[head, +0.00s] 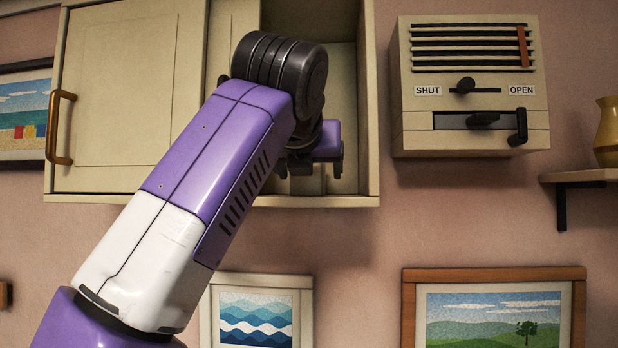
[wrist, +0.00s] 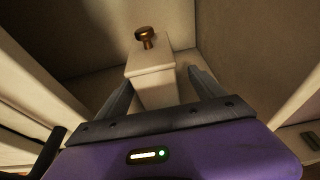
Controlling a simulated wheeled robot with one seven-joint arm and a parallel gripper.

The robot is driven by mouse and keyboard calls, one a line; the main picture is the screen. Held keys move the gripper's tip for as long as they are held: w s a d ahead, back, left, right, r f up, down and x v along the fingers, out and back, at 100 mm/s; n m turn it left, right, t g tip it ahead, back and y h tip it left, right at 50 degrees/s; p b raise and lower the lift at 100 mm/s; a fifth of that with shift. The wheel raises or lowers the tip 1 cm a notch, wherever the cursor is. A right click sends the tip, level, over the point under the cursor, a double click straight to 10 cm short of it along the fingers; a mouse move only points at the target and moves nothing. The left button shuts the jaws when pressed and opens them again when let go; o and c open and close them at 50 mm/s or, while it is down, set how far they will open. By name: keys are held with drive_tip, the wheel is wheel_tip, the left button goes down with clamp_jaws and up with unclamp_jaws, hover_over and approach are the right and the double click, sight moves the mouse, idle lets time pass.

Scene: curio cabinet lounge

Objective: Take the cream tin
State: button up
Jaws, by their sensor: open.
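In the wrist view the cream tin (wrist: 152,72) stands upright inside the cabinet, a pale square-sided box with a small brass knob on top. My gripper (wrist: 161,76) is open, with one finger on each side of the tin's body. I cannot tell whether either finger touches it. In the head view my gripper (head: 312,172) is inside the open right part of the cream wall cabinet (head: 345,110). There the tin is mostly hidden by my arm and gripper, and I cannot make it out surely.
The cabinet's panel door (head: 130,85) with a brass handle (head: 58,128) covers the left part. Cabinet walls stand close around my gripper. To the right hangs a cream box (head: 470,80) with a slider marked SHUT and OPEN. A shelf (head: 580,176) holds a yellow vase (head: 608,130).

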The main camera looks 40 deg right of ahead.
drive_tip(key=p+x, duration=0.1)
drive_tip(key=x, duration=0.4)
drive_tip(key=shift+w+a+f+p, duration=0.25)
drive_tip(key=shift+p, duration=0.15)
drive_tip(key=shift+c, duration=0.2)
drive_tip(key=c, duration=1.5)
drive_tip(key=shift+r, duration=0.15)
wheel_tip(320, 180, up, 10)
drive_tip(key=shift+f+b, duration=0.1)
drive_tip(key=shift+b, duration=0.45)
